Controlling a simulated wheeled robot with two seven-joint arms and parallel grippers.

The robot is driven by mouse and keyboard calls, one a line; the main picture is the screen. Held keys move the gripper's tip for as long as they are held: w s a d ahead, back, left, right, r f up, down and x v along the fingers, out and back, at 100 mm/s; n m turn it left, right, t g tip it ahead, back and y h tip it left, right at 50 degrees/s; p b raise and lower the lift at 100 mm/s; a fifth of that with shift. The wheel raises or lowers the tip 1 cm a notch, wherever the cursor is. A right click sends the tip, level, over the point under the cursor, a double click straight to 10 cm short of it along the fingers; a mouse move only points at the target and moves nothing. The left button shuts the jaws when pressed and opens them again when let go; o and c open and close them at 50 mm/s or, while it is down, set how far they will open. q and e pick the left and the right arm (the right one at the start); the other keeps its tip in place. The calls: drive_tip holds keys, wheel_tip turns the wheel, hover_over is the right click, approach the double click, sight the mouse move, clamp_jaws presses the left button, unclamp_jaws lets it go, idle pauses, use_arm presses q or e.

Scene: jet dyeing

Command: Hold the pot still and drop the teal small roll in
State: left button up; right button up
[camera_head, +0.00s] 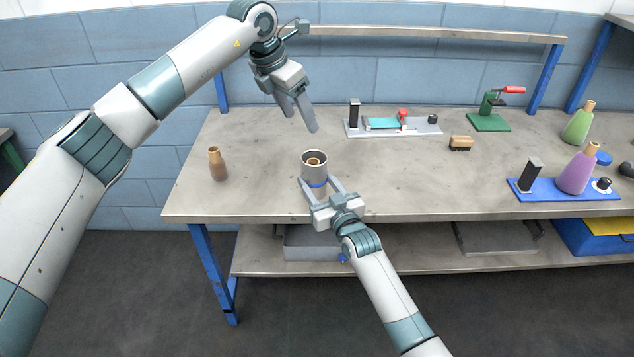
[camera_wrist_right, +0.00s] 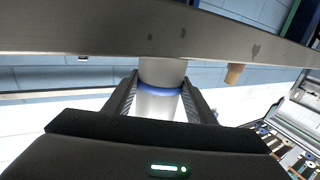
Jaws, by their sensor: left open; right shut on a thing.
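The pot (camera_head: 314,170) is a light grey cylinder with a blue band near its base, upright on the table. Inside its open top is a tan, ring-like piece; I cannot tell exactly what it is. My right gripper (camera_head: 319,184) is shut on the pot from the front, with one finger on each side. The pot also shows between the fingers in the right wrist view (camera_wrist_right: 160,103). My left gripper (camera_head: 299,112) is open and empty, above and behind the pot, pointing down. A teal piece (camera_head: 382,123) lies on the grey fixture at the back; I cannot tell whether it is a roll.
A brown bottle (camera_head: 218,165) stands left of the pot. The grey fixture (camera_head: 420,128), a brush (camera_head: 461,143) and a green stand (camera_head: 488,122) are at the back. A purple bottle (camera_head: 577,172) is by a blue board (camera_head: 545,193) at right. The table between is clear.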

drive_tip(key=o, duration=1.3)
drive_tip(key=shift+s, duration=0.1)
drive_tip(key=v, duration=1.1)
drive_tip(key=shift+s+d, duration=0.2)
drive_tip(key=shift+s, duration=0.15)
